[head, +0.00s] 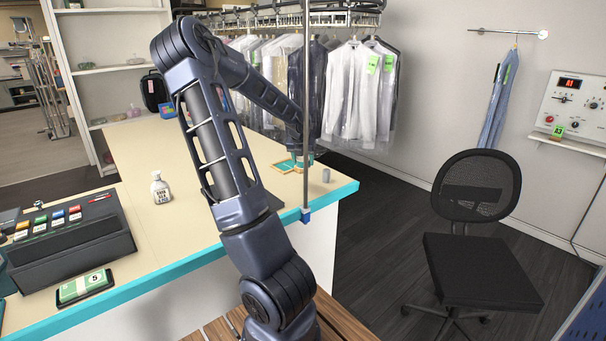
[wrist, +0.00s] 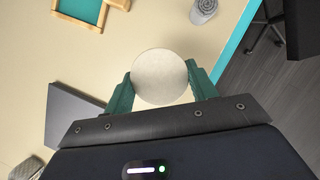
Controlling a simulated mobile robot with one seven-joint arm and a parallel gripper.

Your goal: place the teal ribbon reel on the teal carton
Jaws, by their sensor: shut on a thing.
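My gripper (wrist: 158,84) is shut on a round thing with a plain cream face (wrist: 160,76), which sits between its two dark green fingers in the wrist view. It appears to be the ribbon reel, but no teal ribbon clearly shows on it. It is held above the cream counter. In the head view the gripper end is hard to make out behind my arm and the pole. I cannot clearly pick out a teal carton. A wood-rimmed tray with a teal inside (wrist: 82,8) lies at the wrist view's top left and also shows in the head view (head: 284,166).
A grey roll (wrist: 202,10) stands near the teal edge of the counter (head: 180,266). A dark grey flat thing (wrist: 70,118) lies left of my gripper. A pole (head: 306,90) rises at the counter's edge. A white bottle (head: 160,190) and cash register (head: 70,245) stand left.

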